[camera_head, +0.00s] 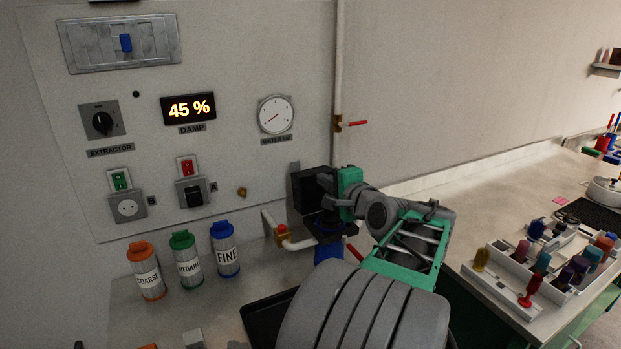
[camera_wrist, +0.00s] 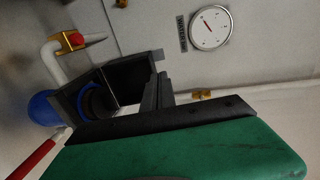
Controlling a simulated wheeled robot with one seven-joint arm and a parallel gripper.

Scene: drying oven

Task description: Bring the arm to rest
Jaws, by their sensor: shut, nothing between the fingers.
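My gripper (camera_wrist: 157,92) shows in the wrist view as dark fingers in front of a green body, shut with nothing held. In the head view my gripper (camera_head: 344,192) is near the wall, at the end of my raised, bent arm. A dark open box-like fixture (camera_wrist: 92,90) with a blue ring inside is close beside the fingers in the wrist view. In the head view the same dark fixture (camera_head: 306,187) is next to the gripper and partly hidden by it. I cannot tell whether they touch.
A white pipe with a red-knobbed brass valve (camera_head: 282,235) is close to the fixture. Orange, green and blue canisters (camera_head: 187,261) stand on the counter at left. A dark tray (camera_head: 258,318) lies partly behind my arm. A tray of coloured pieces (camera_head: 540,262) is at right.

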